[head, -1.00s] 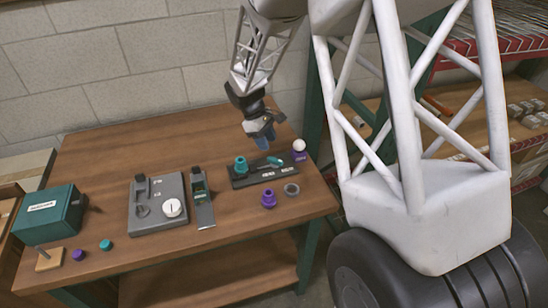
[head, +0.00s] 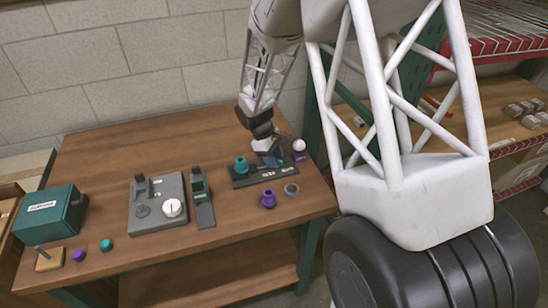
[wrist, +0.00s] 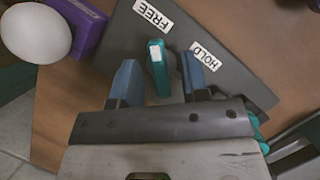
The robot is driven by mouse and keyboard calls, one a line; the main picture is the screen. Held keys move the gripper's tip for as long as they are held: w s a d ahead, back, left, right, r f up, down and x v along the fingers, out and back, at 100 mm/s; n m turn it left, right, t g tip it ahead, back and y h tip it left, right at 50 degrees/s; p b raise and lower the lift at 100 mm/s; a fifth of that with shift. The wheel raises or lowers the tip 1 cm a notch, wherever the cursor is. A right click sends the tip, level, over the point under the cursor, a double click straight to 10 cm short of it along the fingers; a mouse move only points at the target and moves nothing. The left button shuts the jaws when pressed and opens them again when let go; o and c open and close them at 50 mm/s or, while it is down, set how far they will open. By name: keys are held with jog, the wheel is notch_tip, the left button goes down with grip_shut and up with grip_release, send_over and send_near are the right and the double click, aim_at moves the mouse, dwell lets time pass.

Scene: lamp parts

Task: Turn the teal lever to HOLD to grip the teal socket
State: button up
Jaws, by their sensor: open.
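The teal lever (wrist: 158,68), with a white mark on its end, stands between my gripper's two blue fingers in the wrist view. My gripper (wrist: 159,63) is open around it, with a gap visible on both sides. In the head view my gripper (head: 270,158) is down at the plate's right part and hides most of the lever. In the wrist view the socket is mostly hidden.
A purple block (head: 299,156) with a white ball (head: 299,145) stands just right of the plate. A purple part (head: 268,198) and a grey ring (head: 291,189) lie in front. A grey dial unit (head: 157,220) and a teal box (head: 50,214) stand left. The back of the table is clear.

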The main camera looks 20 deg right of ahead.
grip_shut()
jog(key=shift+m, duration=0.4)
jog(key=m, duration=0.2)
jog(key=m+g+y, duration=0.1)
jog(key=m, duration=0.1)
jog(key=shift+d+y, duration=0.1)
jog(key=shift+y, duration=0.2)
jog(key=m+y, duration=0.1)
jog(key=m, duration=0.3)
jog(key=shift+d+m+y, duration=0.1)
jog(key=shift+m+y, duration=0.3)
jog(key=m+y, duration=0.1)
jog(key=m, duration=0.3)
jog(key=shift+y, duration=0.4)
jog(key=shift+m+t+y, duration=0.5)
jog(key=shift+m+y, duration=0.1)
jog(key=shift+m, duration=1.6)
